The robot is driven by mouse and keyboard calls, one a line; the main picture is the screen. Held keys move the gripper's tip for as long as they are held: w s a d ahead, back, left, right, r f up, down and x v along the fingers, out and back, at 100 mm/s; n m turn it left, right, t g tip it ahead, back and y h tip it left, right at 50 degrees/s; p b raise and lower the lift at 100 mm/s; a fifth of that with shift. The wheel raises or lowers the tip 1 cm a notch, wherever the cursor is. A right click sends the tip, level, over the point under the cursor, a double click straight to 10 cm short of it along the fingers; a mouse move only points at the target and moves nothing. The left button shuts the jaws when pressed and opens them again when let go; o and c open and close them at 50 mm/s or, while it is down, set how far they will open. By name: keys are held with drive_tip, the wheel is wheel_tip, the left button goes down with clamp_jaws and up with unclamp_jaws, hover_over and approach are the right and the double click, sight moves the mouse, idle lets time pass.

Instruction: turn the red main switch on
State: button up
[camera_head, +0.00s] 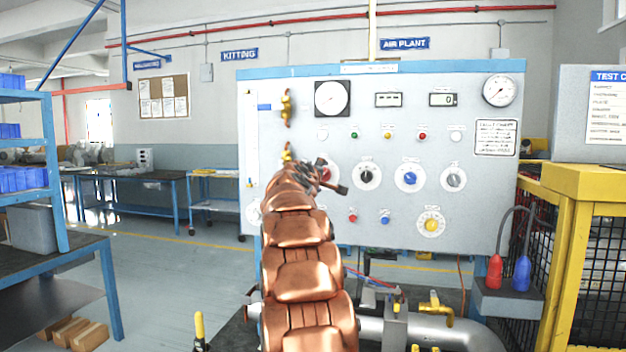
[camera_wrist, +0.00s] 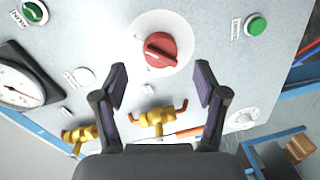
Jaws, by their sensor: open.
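The red main switch (camera_wrist: 160,50) is a round red rotary knob on a white disc, fixed to the grey panel. In the wrist view it sits just beyond my open fingertips. My gripper (camera_wrist: 161,82) is open and empty, with one dark finger on each side of the line to the knob. The fingers look apart from the knob. In the head view my gripper (camera_head: 333,178) is at the panel's left part, and my arm and gripper hide most of the red switch (camera_head: 326,168).
The panel (camera_head: 480,210) carries black, blue, grey and yellow knobs to the right. Brass valves (camera_wrist: 158,120) lie close to my fingers in the wrist view. A green button (camera_wrist: 256,26) and a gauge (camera_wrist: 17,85) are nearby. A yellow guard frame (camera_head: 565,250) stands at right.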

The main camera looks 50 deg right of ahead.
drive_tip(key=v, duration=0.7)
drive_tip(key=shift+a, duration=0.15)
idle(0.7)
